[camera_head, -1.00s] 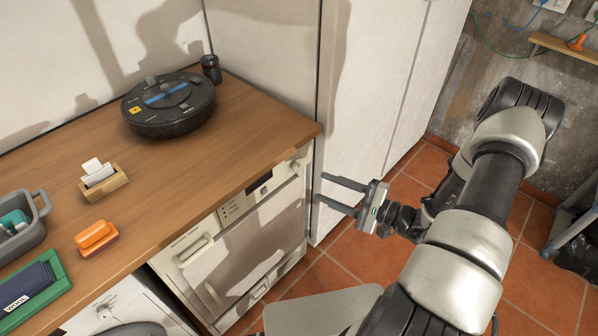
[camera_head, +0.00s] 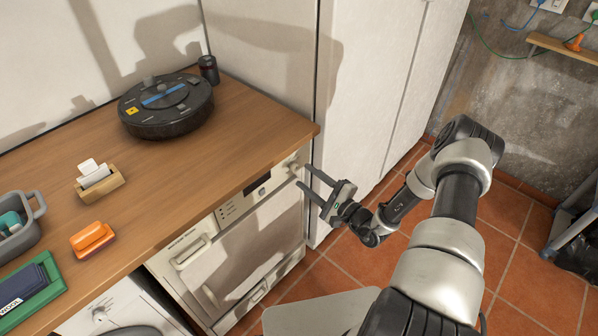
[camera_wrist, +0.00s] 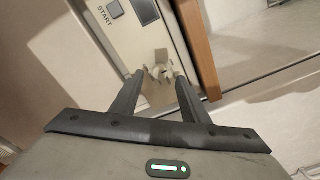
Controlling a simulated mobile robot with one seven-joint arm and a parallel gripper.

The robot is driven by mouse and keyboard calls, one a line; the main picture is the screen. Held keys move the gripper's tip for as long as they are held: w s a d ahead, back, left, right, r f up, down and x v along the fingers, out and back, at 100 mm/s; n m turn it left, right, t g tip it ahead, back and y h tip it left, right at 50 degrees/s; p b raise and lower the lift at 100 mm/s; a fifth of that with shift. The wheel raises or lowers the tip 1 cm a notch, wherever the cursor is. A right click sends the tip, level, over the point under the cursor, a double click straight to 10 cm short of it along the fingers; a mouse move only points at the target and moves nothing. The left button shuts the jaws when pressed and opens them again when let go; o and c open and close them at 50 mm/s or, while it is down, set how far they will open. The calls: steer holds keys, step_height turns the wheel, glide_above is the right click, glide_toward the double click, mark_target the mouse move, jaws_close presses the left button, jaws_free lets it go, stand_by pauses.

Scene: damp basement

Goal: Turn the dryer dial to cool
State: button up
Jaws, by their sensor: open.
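The dryer (camera_head: 250,250) is the cream machine under the wooden counter, with a control panel along its top edge. Its dial (camera_head: 294,168) is a small pale knob at the panel's right end; in the wrist view the dial (camera_wrist: 161,68) shows beyond the fingertips, roughly between them. Its markings are too small to read. My gripper (camera_head: 305,177) is open and empty, its two dark fingers pointing at the dial from close in front. I cannot tell whether a finger touches it. In the wrist view my gripper (camera_wrist: 157,78) has a START label and a dark display beyond it.
The wooden counter (camera_head: 225,125) overhangs the panel closely. A robot vacuum (camera_head: 165,105), an orange brush (camera_head: 92,238) and a grey basket (camera_head: 20,240) sit on it. A tall white cabinet (camera_head: 360,90) stands just right of the dryer. The tiled floor behind my gripper is clear.

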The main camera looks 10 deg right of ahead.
mark_target(296, 170)
steer(key=shift+x, duration=2.3)
steer(key=c, duration=1)
